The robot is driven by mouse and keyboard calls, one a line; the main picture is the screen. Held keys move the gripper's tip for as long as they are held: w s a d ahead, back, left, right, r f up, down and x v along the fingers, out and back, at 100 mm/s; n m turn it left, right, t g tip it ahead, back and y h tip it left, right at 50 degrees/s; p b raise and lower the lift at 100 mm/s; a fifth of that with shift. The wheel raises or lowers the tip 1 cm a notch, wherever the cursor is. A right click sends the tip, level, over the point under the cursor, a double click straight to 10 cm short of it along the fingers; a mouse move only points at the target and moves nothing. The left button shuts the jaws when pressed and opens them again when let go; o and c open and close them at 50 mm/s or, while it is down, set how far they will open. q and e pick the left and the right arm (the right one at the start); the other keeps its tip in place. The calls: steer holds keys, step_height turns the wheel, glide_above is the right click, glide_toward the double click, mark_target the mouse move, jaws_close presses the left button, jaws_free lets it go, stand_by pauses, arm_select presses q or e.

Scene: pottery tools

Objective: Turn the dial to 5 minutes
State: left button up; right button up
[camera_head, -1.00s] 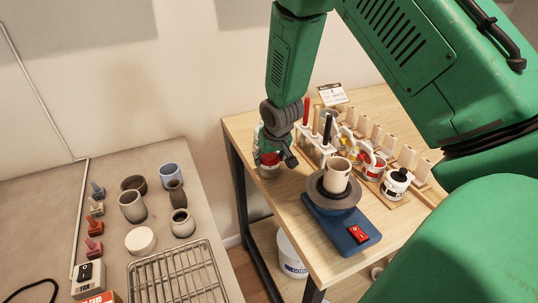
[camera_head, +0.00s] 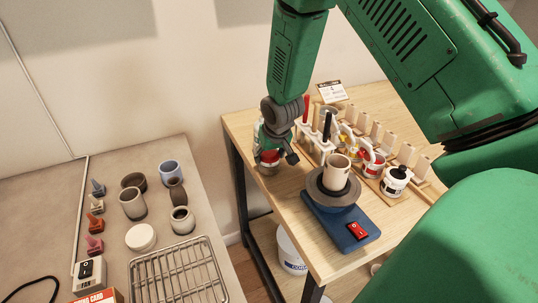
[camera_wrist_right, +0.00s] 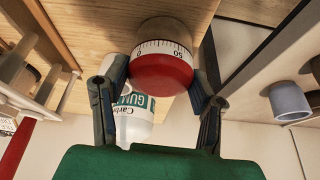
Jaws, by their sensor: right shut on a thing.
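The dial is a round timer with a red cap and a white scale band; in the right wrist view the timer (camera_wrist_right: 163,62) shows the marks 0 and 50. In the head view the timer (camera_head: 268,160) stands at the wooden table's left edge, partly covered by my gripper. My right gripper (camera_wrist_right: 160,82) has a finger on each side of the red cap and is shut on it. In the head view my right gripper (camera_head: 277,150) reaches down onto the timer from above. My left gripper is not in view.
A white bottle (camera_wrist_right: 133,118) with a green label is close behind the timer. A blue turntable base (camera_head: 345,225) with a cup (camera_head: 336,172) is to the right, near a rack of tools and paint jars (camera_head: 394,181). A grey table (camera_head: 110,245) with pots is at left.

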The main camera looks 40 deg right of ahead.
stand_by(0.5)
steer(key=o, duration=1.2)
steer(key=shift+c, duration=0.2)
steer(key=v, duration=1.1)
steer(key=shift+s+r, duration=0.2)
steer(key=shift+r, duration=0.15)
steer(key=shift+f, duration=0.1)
